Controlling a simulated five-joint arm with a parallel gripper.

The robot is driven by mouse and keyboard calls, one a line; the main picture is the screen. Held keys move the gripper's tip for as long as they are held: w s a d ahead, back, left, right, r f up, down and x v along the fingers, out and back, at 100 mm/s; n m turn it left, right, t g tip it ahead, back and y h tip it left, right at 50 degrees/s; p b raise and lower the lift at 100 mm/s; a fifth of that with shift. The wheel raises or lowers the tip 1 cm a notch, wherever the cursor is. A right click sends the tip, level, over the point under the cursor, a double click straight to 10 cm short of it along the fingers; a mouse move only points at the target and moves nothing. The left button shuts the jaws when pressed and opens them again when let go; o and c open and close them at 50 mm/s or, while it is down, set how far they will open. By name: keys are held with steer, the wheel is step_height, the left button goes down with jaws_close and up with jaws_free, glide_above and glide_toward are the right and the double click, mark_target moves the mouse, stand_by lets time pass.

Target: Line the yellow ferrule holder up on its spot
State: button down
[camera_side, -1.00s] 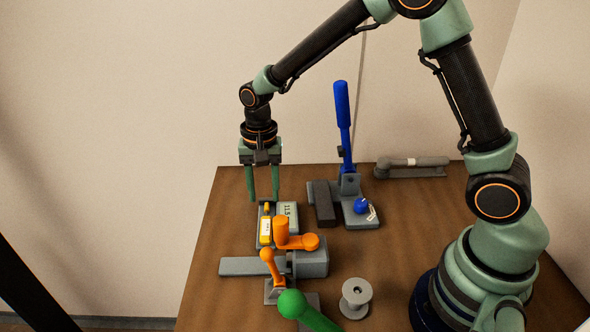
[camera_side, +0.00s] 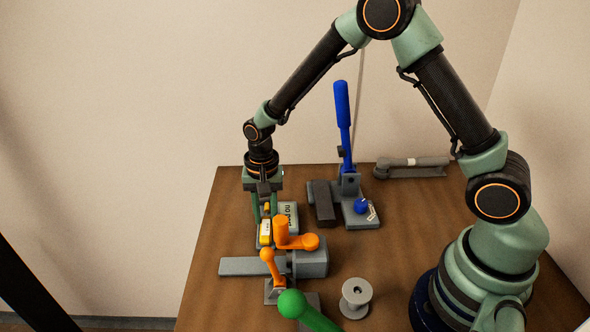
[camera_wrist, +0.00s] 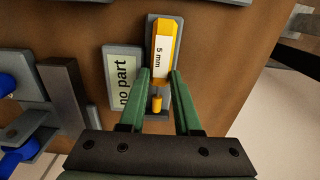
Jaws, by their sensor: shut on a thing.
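The yellow ferrule holder (camera_wrist: 164,42) is a bar with a white "5 mm" label and a small yellow knob. It lies on a narrow grey base (camera_wrist: 151,22). In the side view the holder (camera_side: 265,234) is partly hidden by my fingers. My gripper (camera_wrist: 160,72) is shut on the holder, one green finger on each side near its knob end. In the side view my gripper (camera_side: 264,218) is down at the far end of the holder. Whether the holder sits squarely on its base I cannot tell.
A grey display (camera_wrist: 122,78) reading "no part" stands close beside the base. Orange handles (camera_side: 282,235) on a grey clamp are just in front. A blue-levered press (camera_side: 343,120), a grey spool (camera_side: 355,298) and a green handle (camera_side: 305,308) stand around. The table's left is clear.

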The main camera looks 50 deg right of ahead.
steer(key=shift+r, duration=2.55)
steer(key=shift+d, duration=0.15)
glide_toward(323, 198)
steer(key=shift+w+a+f, duration=0.15)
steer(key=shift+w+a, duration=0.1)
steer(key=shift+a, duration=0.1)
steer(key=shift+s+d, duration=0.3)
steer(key=shift+d, duration=0.1)
steer(key=shift+f, duration=1.75)
steer(key=shift+f, duration=1.2)
